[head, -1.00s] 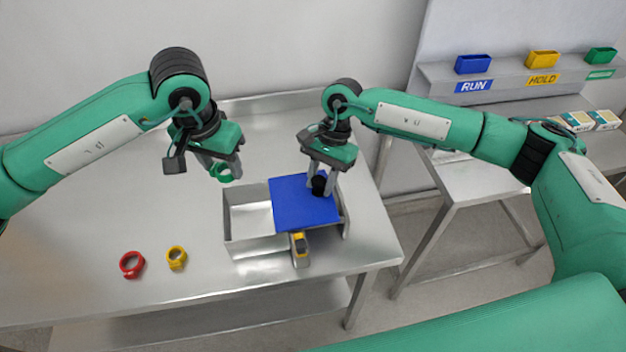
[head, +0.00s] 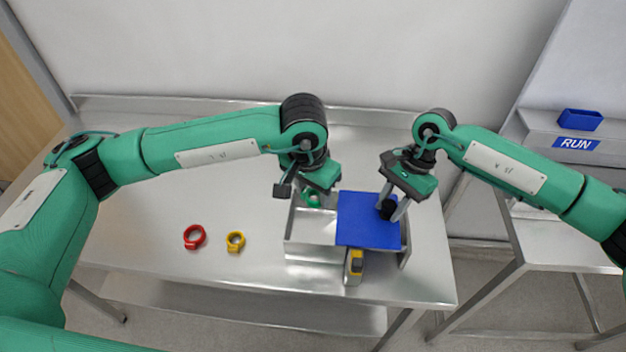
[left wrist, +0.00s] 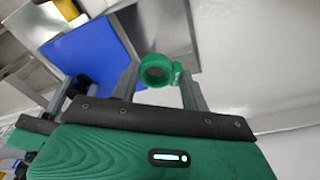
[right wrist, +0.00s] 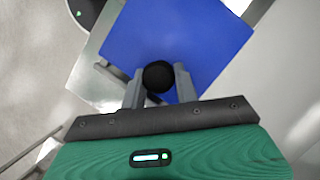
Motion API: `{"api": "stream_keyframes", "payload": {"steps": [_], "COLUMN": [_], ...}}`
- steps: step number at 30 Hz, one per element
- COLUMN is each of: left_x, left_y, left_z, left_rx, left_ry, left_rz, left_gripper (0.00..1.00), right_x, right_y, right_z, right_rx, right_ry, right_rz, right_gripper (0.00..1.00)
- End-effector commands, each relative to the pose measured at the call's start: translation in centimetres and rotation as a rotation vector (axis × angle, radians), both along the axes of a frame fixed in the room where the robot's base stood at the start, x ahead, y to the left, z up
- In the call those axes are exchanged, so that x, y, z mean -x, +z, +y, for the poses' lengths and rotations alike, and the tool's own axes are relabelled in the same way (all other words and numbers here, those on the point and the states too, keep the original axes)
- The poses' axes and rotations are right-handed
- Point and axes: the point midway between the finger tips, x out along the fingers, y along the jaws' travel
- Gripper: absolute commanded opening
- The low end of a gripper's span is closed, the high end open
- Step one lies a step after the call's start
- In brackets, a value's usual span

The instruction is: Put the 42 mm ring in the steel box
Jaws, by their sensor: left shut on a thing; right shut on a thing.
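The steel box (head: 312,251) stands on the table with its left part open. Its blue lid (head: 362,222) covers the right part. My left gripper (head: 318,199) is shut on a green ring (left wrist: 155,71), which it holds at the back of the box's open part; in the head view the ring is partly hidden by the fingers, and its height relative to the rim is unclear. My right gripper (head: 394,209) is shut on the lid's black knob (right wrist: 158,76). A red ring (head: 194,237) and a yellow ring (head: 236,241) lie on the table left of the box. No size marks are readable.
A yellow and grey object (head: 354,266) sits against the box's front. A side bench at the right has a shelf with a blue bin (head: 580,120) above a RUN label. The steel table (head: 150,225) is clear around the loose rings.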

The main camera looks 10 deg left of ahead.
Motion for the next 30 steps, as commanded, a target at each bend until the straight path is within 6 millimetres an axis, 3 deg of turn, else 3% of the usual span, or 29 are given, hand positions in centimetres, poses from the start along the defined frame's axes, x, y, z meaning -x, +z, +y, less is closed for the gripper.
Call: {"api": "stream_keyframes", "payload": {"steps": [18,30], "left_x": [0.0,0.0], "left_y": [-6.0,-7.5], "left_z": [0.0,0.0], "left_rx": [0.0,0.001], "left_ry": [0.001,0.0], "left_rz": [0.0,0.0], "left_gripper": [0.24,0.24], "right_x": [-0.2,-0.2], "right_y": [0.2,0.2], "right_z": [-0.1,-0.1], "right_rx": [0.0,-0.001], "right_ry": [-0.003,-0.004], "right_rz": [-0.004,-0.005], "right_gripper": [0.04,0.04]}}
